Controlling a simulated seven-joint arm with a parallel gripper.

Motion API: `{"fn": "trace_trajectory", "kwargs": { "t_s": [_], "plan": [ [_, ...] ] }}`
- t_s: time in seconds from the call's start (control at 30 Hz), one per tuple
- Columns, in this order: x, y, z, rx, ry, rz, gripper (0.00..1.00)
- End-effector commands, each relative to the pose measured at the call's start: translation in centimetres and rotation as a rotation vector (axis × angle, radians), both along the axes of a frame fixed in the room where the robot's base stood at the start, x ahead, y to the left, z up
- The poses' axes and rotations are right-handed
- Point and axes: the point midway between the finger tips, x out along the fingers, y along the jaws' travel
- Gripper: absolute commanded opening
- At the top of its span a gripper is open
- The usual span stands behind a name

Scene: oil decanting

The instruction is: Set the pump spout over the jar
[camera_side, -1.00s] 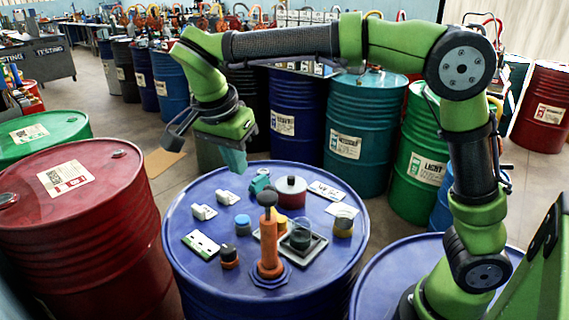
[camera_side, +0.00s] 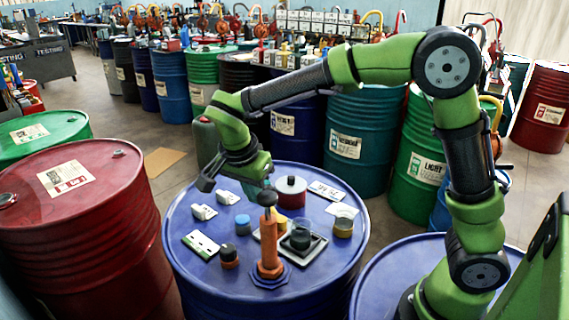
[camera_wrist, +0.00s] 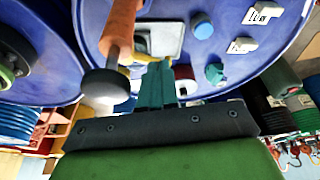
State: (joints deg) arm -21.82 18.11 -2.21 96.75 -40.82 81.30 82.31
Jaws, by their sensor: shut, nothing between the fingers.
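The orange pump (camera_side: 269,245) stands upright on the blue drum, with a dark round knob (camera_side: 267,198) on top. It also shows in the wrist view, its orange body (camera_wrist: 119,28) at upper left and its knob (camera_wrist: 105,88) beside my fingers. I cannot make out the direction of its spout. My gripper (camera_wrist: 158,65) has teal fingers, shut and empty. In the side view they are just behind the knob and partly hidden; I cannot tell if they touch it.
A red drum (camera_side: 75,215) stands at left.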

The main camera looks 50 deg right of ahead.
Motion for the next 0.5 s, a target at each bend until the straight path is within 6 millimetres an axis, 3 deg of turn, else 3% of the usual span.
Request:
{"fn": "trace_trajectory", "kwargs": {
  "t_s": [0.2,0.5],
  "plan": [
    [0.4,-1.9,-0.3,0.001,0.0,0.001,0.0],
    [0.4,-2.1,-0.4,0.0,0.001,0.003,0.0]
  ]
}}
